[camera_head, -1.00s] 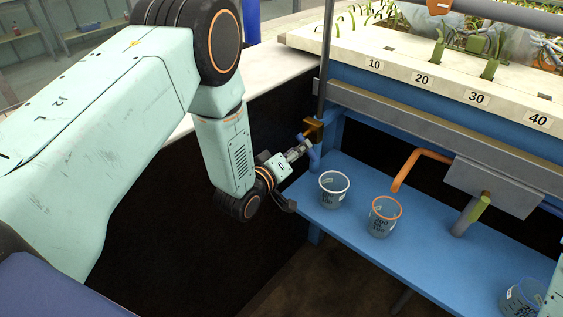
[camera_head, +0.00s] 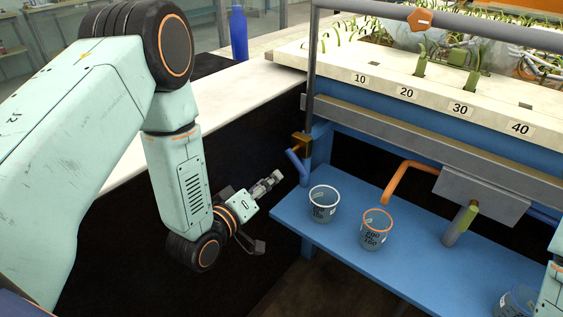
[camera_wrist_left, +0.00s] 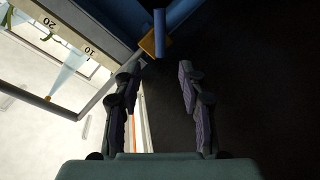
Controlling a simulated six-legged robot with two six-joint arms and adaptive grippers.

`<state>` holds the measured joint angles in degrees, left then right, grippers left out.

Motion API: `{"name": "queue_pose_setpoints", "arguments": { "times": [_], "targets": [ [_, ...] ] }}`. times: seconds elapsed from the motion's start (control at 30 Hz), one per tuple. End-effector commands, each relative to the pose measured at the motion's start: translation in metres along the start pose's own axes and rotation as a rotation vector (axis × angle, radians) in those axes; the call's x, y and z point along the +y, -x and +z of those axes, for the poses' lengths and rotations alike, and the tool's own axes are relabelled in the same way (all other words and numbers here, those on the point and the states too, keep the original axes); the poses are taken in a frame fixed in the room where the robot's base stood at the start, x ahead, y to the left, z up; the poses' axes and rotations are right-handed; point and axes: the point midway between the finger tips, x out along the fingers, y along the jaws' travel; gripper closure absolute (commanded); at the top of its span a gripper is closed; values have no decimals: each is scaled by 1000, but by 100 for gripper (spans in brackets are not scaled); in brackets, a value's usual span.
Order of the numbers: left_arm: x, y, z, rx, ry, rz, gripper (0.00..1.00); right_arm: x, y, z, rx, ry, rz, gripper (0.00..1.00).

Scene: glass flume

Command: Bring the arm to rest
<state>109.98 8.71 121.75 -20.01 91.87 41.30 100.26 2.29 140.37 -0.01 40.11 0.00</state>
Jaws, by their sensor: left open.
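My left gripper (camera_head: 268,214) hangs in front of the dark space left of the blue shelf (camera_head: 440,275). It is open, with nothing between its fingers. In the left wrist view the two fingers (camera_wrist_left: 157,85) stand apart over a dark background. The blue spout (camera_head: 297,166) beside the brass-coloured fitting (camera_head: 301,145) is a short way beyond the gripper and apart from it; the spout also shows in the left wrist view (camera_wrist_left: 160,33). At the right edge a pale green piece shows, but no right gripper fingers are visible.
On the blue shelf stand a white-rimmed cup (camera_head: 322,204), an orange-rimmed cup (camera_head: 375,230) and another cup (camera_head: 518,301) at the lower right. An orange pipe (camera_head: 408,170) reaches over the shelf. The numbered flume edge (camera_head: 385,88) lies above. A blue bottle (camera_head: 238,33) stands behind.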

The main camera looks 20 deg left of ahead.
Motion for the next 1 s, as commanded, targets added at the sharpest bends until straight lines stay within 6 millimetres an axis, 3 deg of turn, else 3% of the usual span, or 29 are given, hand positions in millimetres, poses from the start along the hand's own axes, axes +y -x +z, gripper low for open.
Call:
{"name": "queue_pose_setpoints", "arguments": {
  "times": [0.17, 0.27, 0.33, 0.47, 0.6, 0.8, 0.9, 1.0],
  "targets": [
    [-2, 0, 2, -11, -32, -11, 59, 0, 0, 0, 0, 0, 0, 60],
    [-22, 6, 19, -88, -134, -99, 59, 0, 0, 0, 0, 0, 0, 60],
    [-45, 21, 41, -195, -224, -207, 59, 0, 0, 0, 0, 0, 0, 60],
    [-90, 76, 92, -462, -367, -401, 59, 0, 0, 0, 0, 0, 0, 60],
    [-121, 150, 138, -751, -457, -550, 59, 0, 0, 0, 0, 0, 0, 60],
    [-136, 255, 178, -1097, -492, -689, 59, 0, 0, 0, 0, 0, 0, 60],
    [-136, 289, 187, -1187, -480, -733, 59, 0, 0, 0, 0, 0, 0, 60],
    [-136, 307, 193, -1227, -478, -747, 59, 0, 0, 0, 0, 0, 0, 60]
  ]
}}
